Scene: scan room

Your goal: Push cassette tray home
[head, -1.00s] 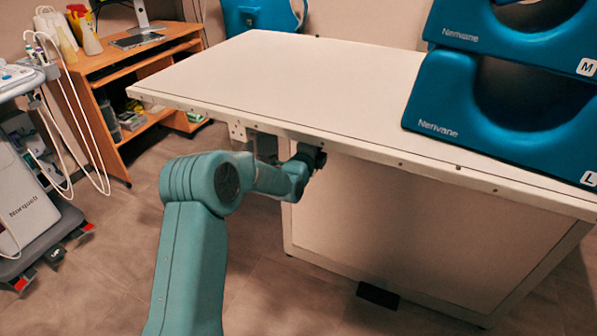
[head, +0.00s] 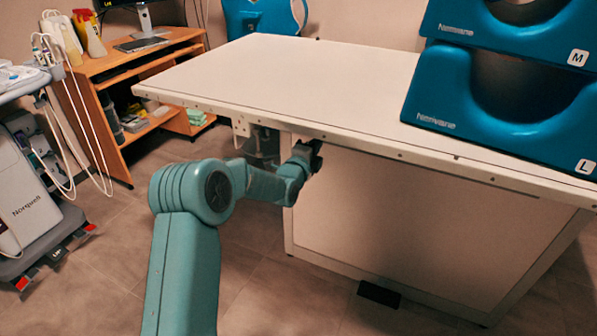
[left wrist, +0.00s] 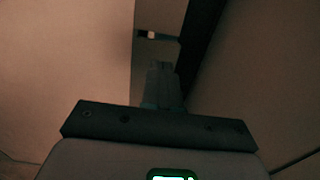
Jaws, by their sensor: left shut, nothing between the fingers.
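The white table (head: 290,75) stands ahead, with a closed pale body below its top. My left gripper (head: 316,155) is at the underside of the table's front edge, partly hidden by my wrist. In the left wrist view my left gripper (left wrist: 160,68) is shut with nothing in it, pointing into a shadowed space beside a pale panel (left wrist: 65,70) and a dark vertical gap. I cannot make out the cassette tray for certain in either view. Whether the fingertips touch anything is not clear. My right gripper is out of view.
Two blue Nenvane cradles, M (head: 500,30) and L (head: 490,105), are stacked on the table's right. A wooden desk (head: 160,65) stands at the back left. A Norquell machine (head: 30,190) is at the far left. A black block (head: 379,293) lies by the table's foot.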

